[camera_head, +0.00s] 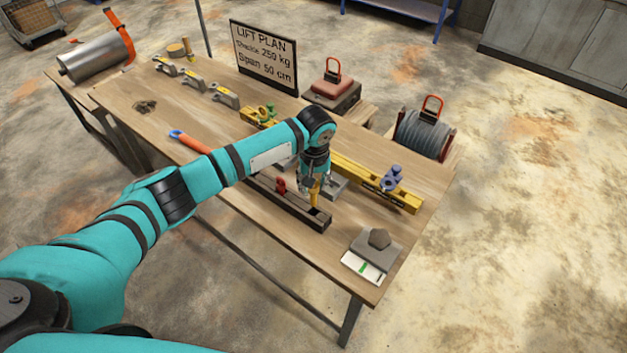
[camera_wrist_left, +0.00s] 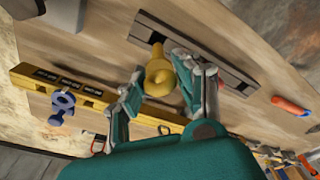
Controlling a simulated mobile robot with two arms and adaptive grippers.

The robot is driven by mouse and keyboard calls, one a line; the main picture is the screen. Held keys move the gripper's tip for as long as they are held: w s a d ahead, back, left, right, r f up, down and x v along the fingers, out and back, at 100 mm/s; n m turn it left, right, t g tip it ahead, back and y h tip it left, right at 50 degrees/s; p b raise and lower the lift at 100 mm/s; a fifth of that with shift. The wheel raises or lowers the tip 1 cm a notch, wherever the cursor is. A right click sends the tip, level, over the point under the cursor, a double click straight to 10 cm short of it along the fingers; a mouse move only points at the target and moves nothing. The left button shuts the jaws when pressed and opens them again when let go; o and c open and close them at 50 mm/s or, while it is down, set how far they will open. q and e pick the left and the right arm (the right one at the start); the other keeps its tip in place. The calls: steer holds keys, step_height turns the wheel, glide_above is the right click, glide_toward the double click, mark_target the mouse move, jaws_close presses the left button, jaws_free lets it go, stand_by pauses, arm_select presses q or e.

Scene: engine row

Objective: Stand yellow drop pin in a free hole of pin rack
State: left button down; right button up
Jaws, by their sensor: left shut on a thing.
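The yellow drop pin (camera_head: 314,196) is held between the fingers of my left gripper (camera_head: 314,184), close over the right part of the pin rack. In the left wrist view the pin (camera_wrist_left: 159,76) sits between the two fingers of the left gripper (camera_wrist_left: 161,80). The pin rack (camera_head: 293,206) is a long dark bar on the table. It also shows in the left wrist view (camera_wrist_left: 205,56), with a dark hole near one end. A red pin (camera_head: 281,186) stands in the rack left of the gripper. Whether the yellow pin's tip touches the rack is unclear.
Behind the rack lies a yellow beam (camera_head: 350,171) with a blue shackle (camera_head: 392,178). A grey block (camera_head: 375,245) and a white-green card (camera_head: 362,267) lie near the right corner. An orange-and-blue tool (camera_head: 190,141) lies left. A lift plan sign (camera_head: 264,57) stands behind.

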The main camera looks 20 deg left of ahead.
mark_target(314, 204)
arm_select(q)
steer(key=shift+f+b, duration=0.5)
steer(key=shift+f, duration=0.6)
steer(key=shift+f+b, duration=1.2)
steer(key=shift+f, duration=1.5)
steer(key=c, duration=0.8)
jaws_free()
steer(key=shift+c, duration=0.2)
steer(key=r, duration=0.4)
steer(key=s+r, duration=0.1)
steer(key=r, duration=0.7)
steer(key=shift+s+d, duration=0.15)
steer(key=shift+d, duration=0.15)
